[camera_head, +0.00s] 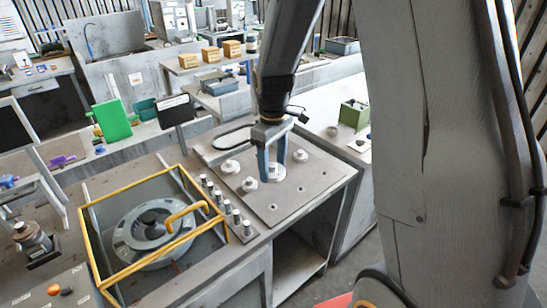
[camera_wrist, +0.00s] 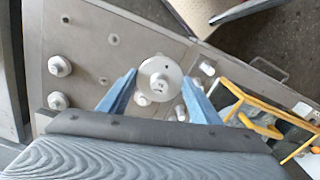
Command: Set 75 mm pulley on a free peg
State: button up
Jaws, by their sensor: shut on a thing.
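My gripper (camera_head: 271,168) points down over the grey plate (camera_head: 250,212), its two blue fingers on either side of a pale round pulley (camera_head: 273,177). In the wrist view the pulley (camera_wrist: 160,72) shows between the fingertips of my gripper (camera_wrist: 160,82), a light disc with a small hub and a dark dot. The gripper is shut on it. Whether the pulley is on a peg or just above the plate I cannot tell. Several pale round pieces stand on the plate, one at its left (camera_head: 230,167) and one at its back right (camera_head: 300,156). Small bare fittings (camera_head: 301,191) show near the front.
A row of short metal cylinders (camera_head: 227,206) stands along the plate's left side. Left of it, a yellow frame (camera_head: 133,200) surrounds a round grey housing (camera_head: 150,236). A dark panel (camera_head: 174,110) stands behind. A green box (camera_head: 354,114) sits on the bench at right.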

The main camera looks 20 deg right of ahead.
jog(key=b, duration=0.7)
send_over(274, 205)
notch_tip(274, 205, down, 10)
jog(key=shift+w+f, duration=0.15)
jog(key=shift+f+b, duration=0.3)
jog(key=shift+f, duration=0.45)
jog(key=shift+f, duration=0.95)
dwell(0.8)
jog(key=shift+f, duration=0.25)
jog(key=o, duration=1.3)
jog(key=shift+c, duration=0.2)
